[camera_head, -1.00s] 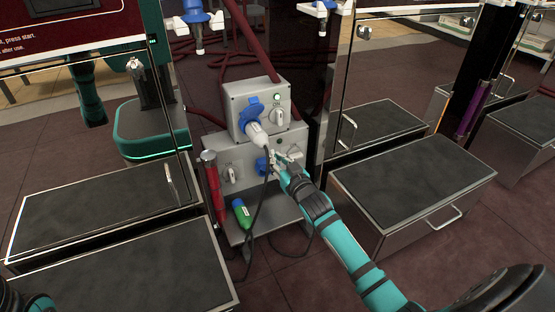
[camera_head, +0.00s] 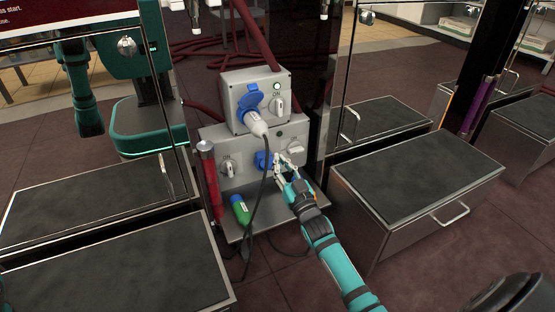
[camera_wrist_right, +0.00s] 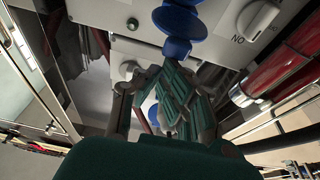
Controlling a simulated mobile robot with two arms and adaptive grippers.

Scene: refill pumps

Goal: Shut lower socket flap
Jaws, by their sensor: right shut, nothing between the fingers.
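The lower grey socket box (camera_head: 208,146) stands under the upper one and carries a blue socket with a blue flap (camera_head: 263,160). In the right wrist view a blue round part (camera_wrist_right: 178,22) shows with a smaller blue piece just below it. I cannot tell how far the flap stands from the socket. My right gripper (camera_head: 284,164) is just right of the blue socket, its fingers together and empty; whether they touch the flap is unclear. In the wrist view its fingers (camera_wrist_right: 172,95) lie below the blue part. My left gripper is not in view.
A green-and-blue connector (camera_head: 241,211) and a red cylinder (camera_head: 210,180) are left of my right arm. Low metal cabinets (camera_head: 418,172) flank both sides.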

